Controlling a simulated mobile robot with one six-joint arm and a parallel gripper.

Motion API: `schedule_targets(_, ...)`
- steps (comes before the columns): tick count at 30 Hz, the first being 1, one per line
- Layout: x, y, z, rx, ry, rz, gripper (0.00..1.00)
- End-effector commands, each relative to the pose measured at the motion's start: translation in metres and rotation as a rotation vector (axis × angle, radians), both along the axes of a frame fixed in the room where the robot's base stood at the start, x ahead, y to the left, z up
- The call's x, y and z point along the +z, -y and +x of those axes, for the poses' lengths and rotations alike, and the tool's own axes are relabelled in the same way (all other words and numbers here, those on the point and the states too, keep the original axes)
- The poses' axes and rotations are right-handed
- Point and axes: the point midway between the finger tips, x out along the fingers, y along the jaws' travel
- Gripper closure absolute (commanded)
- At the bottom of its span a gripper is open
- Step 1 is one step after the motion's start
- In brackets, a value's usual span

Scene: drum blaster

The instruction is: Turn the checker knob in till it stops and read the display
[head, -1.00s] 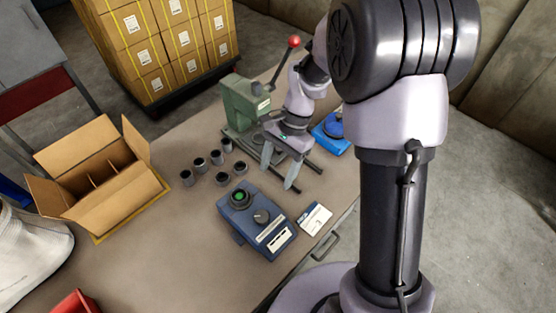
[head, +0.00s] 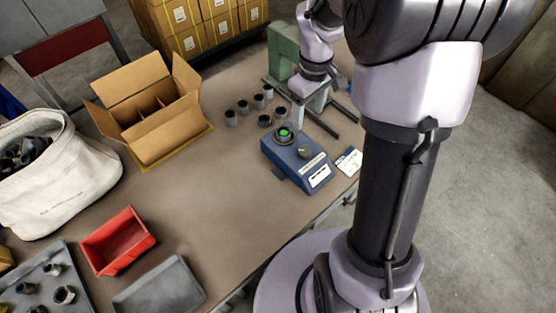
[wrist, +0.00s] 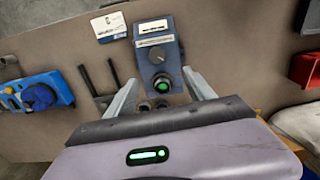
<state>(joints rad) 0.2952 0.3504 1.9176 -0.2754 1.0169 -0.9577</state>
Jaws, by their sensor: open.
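The checker is a blue box (head: 290,163) on the table in the head view, with a dark round knob (head: 304,152) and a green-centred dark ring (head: 284,132). It also shows in the wrist view, as a blue box (wrist: 172,44) with its knob (wrist: 158,57) and green-lit ring (wrist: 163,86). A white panel (wrist: 153,27) with dark marks lies at the box's far end there; its marks are too small to read. My gripper (head: 308,110) is open and empty beside the ring end. In the wrist view its fingers stand either side of the ring, apart from the knob.
A white and blue card (head: 349,161) lies right of the checker. Several dark cylinders (head: 244,107) stand behind and left of it. The green press (head: 284,48) is behind my gripper. An open carton (head: 165,138), a red bin (head: 118,240) and a grey tray (head: 160,290) are left.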

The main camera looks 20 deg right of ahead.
Motion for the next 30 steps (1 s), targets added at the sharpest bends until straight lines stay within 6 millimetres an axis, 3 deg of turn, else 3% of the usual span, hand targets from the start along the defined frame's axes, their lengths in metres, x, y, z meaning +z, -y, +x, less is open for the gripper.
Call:
schedule_targets(9, -0.099, -0.001, -0.001, -0.004, -0.006, 0.004, 0.37)
schedule_targets(15, -0.147, -0.002, -0.001, -0.005, -0.005, 0.003, 0.37)
schedule_targets(21, -0.165, -0.001, 0.0, -0.005, -0.002, 0.003, 0.37)
schedule_targets(29, -0.165, -0.001, 0.0, -0.006, -0.002, 0.003, 0.37)
schedule_targets(30, -0.165, -0.001, 0.0, -0.006, -0.002, 0.003, 0.45)
